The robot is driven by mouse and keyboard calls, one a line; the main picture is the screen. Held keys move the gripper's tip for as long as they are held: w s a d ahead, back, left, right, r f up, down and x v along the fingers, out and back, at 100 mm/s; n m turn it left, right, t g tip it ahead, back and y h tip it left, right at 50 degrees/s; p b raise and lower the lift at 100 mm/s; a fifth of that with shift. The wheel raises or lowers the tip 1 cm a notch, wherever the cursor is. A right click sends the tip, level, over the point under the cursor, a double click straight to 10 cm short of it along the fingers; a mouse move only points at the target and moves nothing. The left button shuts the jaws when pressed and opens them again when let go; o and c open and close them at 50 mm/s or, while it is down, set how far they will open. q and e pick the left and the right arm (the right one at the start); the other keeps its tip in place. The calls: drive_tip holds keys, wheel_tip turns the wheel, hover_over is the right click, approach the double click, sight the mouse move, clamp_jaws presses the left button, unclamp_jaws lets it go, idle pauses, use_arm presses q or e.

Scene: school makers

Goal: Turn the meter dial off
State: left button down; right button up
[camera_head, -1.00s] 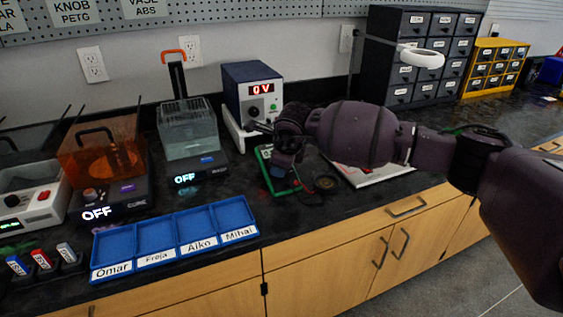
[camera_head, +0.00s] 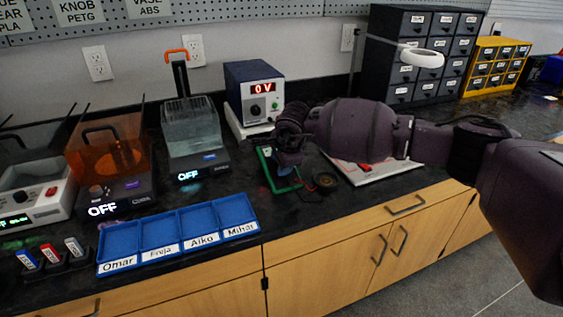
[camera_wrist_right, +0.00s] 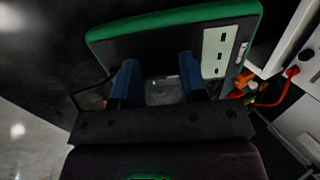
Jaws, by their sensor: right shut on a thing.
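The meter is a dark device with a green rim (camera_head: 285,188). It lies on the black counter, partly covered by my right gripper in the head view. In the right wrist view, the meter (camera_wrist_right: 145,42) fills the upper middle, with a pale strip with dark slots on its right side. My right gripper (camera_wrist_right: 158,88) has its blue fingers at the meter, shut on a part between them. I take this part to be the dial; its setting cannot be made out. In the head view, my right gripper (camera_head: 280,152) is above the meter. My left gripper is not in view.
A blue power supply (camera_head: 254,92) reading 0 V stands behind the meter. A blue sorting tray (camera_head: 180,252) and a clear-tank machine (camera_head: 190,125) are to the left. A white board (camera_head: 385,174) lies to the right under my arm. A red cable (camera_wrist_right: 275,98) runs nearby.

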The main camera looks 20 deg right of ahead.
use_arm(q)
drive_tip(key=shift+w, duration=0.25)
use_arm(e)
drive_tip(key=o, duration=0.9)
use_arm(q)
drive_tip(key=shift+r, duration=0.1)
use_arm(e)
drive_tip(key=shift+s+r, duration=0.1)
drive_tip(key=shift+r, duration=0.3)
use_arm(q)
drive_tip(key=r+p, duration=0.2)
drive_tip(key=p, duration=0.1)
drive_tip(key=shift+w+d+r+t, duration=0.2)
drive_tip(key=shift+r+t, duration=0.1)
use_arm(e)
drive_tip(key=v, duration=1)
drive_tip(key=shift+s, duration=0.1)
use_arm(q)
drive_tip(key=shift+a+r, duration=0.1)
